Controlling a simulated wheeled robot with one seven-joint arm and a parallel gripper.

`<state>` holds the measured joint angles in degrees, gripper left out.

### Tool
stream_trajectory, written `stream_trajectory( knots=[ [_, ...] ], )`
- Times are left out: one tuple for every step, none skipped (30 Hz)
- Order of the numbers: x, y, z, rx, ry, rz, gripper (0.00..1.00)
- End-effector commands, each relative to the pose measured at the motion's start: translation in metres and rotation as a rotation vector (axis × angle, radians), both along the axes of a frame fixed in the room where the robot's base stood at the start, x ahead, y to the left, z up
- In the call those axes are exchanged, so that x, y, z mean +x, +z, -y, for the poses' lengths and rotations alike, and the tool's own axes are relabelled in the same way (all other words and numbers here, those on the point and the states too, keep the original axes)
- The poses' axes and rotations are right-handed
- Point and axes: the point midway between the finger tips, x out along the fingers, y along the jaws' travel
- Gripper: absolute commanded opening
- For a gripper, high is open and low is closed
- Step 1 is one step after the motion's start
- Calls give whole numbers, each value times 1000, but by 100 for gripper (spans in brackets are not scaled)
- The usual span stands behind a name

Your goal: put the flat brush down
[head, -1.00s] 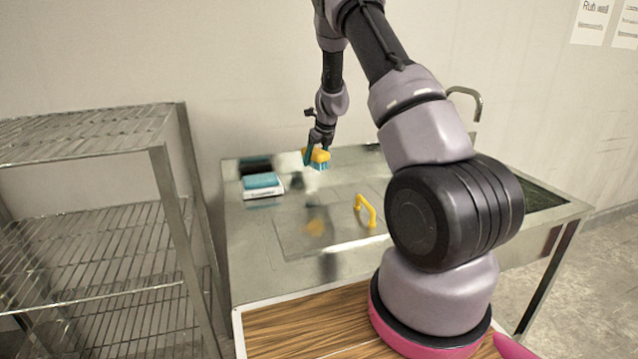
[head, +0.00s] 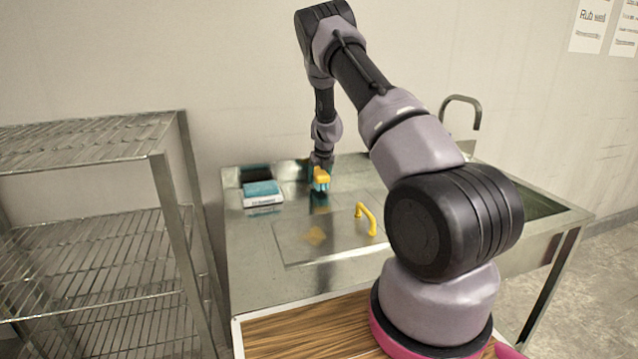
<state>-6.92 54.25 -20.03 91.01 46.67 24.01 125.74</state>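The flat brush (head: 321,176) has a yellow body with teal bristles pointing down. It is in the head view, over the back middle of the steel table (head: 245,270). My gripper (head: 320,164) points down at it from above and appears shut on its yellow body; the fingers are small and partly hidden. The bristles are very low over the steel, with their reflection just below. I cannot tell whether they touch it.
A teal block on a white base (head: 263,195) sits left of the brush. A yellow handle (head: 366,219) stands on a flat plate (head: 290,252) in front, with a yellowish patch on it. A wire rack (head: 165,200) is at left, a tap (head: 462,99) at back right.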

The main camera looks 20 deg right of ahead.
Motion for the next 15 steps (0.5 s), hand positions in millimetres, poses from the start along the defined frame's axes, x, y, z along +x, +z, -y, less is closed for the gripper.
stream_trajectory(
  knots=[
    [0, -9, 1, 0, -1, -1, 0],
    [0, -12, 1, 0, -1, -1, 0],
    [0, -16, 0, 1, -1, 0, 0],
    [0, -17, 0, 1, -1, 0, 0],
    [0, -18, 0, 0, -1, 1, 0],
    [0, -17, 0, 0, -1, 1, 0],
    [0, -17, 0, 0, -1, 1, 0],
    [0, -17, 0, 0, 0, 1, 0],
    [0, -17, 0, 0, 0, 1, 0],
    [0, -17, 0, 0, 0, 1, 0],
    [0, -17, 0, 0, 0, 1, 0],
    [0, -18, 0, 0, -1, 1, 0],
    [0, -19, 0, 0, -1, 0, 0],
    [0, -20, 0, 0, -1, 0, 73],
    [0, -19, 0, 0, -1, 1, 88]
  ],
)
